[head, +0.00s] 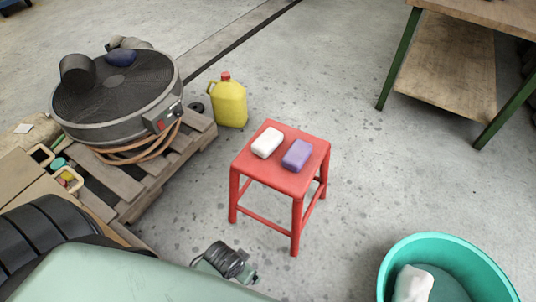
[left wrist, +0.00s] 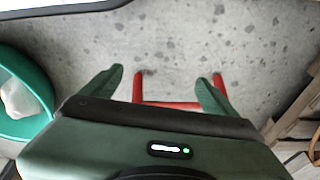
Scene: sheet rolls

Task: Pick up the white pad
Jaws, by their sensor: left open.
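The white pad (head: 267,142) is a small rounded block lying flat on the left part of the red stool's seat (head: 268,178) in the head view. A purple pad (head: 298,155) lies close to its right. My left gripper (left wrist: 167,73) is open and empty in the left wrist view, its two green fingers spread apart. Red stool legs and a crossbar (left wrist: 170,104) show beyond and between the fingers. The white pad does not show in the left wrist view. My right gripper is in neither view.
A yellow jug (head: 230,104) stands behind the stool. A round fan (head: 115,95) sits on a pallet at left. A teal tub (head: 385,275) with something white inside is at lower right. A green-legged workbench (head: 398,55) stands at upper right. Floor right of the stool is clear.

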